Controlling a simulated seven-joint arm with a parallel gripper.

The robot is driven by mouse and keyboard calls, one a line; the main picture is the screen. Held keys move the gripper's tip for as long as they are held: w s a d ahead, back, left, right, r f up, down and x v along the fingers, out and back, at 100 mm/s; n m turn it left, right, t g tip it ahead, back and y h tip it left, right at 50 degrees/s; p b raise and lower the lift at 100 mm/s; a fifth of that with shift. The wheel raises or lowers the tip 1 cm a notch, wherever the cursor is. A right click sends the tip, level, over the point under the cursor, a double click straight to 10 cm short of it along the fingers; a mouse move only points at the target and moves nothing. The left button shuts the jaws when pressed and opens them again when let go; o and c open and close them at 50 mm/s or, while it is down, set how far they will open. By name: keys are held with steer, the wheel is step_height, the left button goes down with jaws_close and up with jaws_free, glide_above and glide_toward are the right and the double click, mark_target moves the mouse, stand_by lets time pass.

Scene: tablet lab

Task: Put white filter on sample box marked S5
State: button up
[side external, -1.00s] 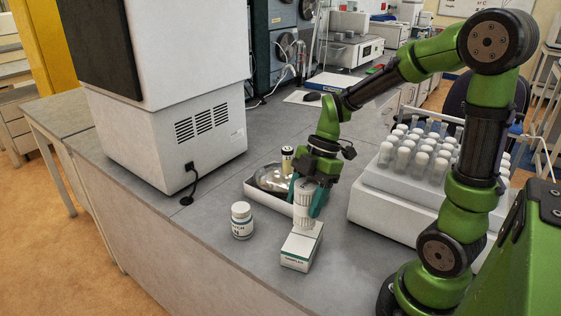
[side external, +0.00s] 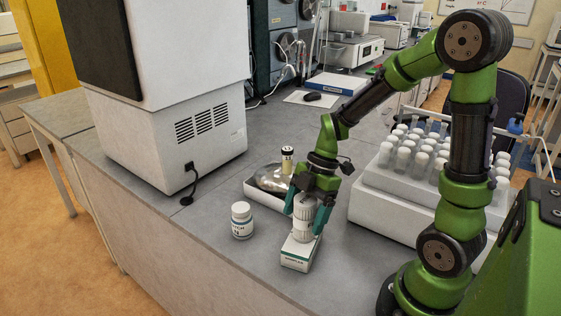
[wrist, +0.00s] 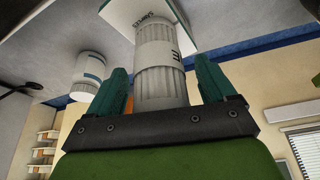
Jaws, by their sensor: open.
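The white filter (side external: 303,222), a ribbed white cylinder with a smooth band, stands upright on the sample box (side external: 296,262) in the side view. The box is small and white with a green stripe. Its S5 mark is not legible. In the wrist view, the filter (wrist: 158,60) meets the box (wrist: 122,14), which shows printed "SAMPLES" lettering. My gripper (side external: 306,212) is open, with one teal finger on each side of the filter. Gaps show between the fingers and the filter in the wrist view (wrist: 162,85).
A white lidded bottle (side external: 242,221) stands left of the box. Behind is a white tray (side external: 262,197) holding a glossy item and a dark-capped vial (side external: 287,160). A rack of white-capped tubes (side external: 400,206) stands right. The counter's front edge is close to the box.

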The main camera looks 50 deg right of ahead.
steer(key=shift+r, duration=0.1)
steer(key=w+v, duration=0.1)
steer(key=v, duration=1.1)
steer(key=s+a+r+m+t+h, duration=0.1)
steer(key=s+a+m+t, duration=0.1)
steer(key=m, duration=0.8)
steer(key=s+a+r+m+t+h, duration=0.1)
steer(key=s+a+r+m+t, duration=0.1)
steer(key=a+m, duration=0.5)
steer(key=s+m+t, duration=0.1)
steer(key=m+t, duration=0.1)
steer(key=shift+s+r+m, duration=0.2)
steer(key=shift+r+m, duration=0.05)
steer(key=shift+m, duration=0.15)
steer(key=shift+a, duration=0.15)
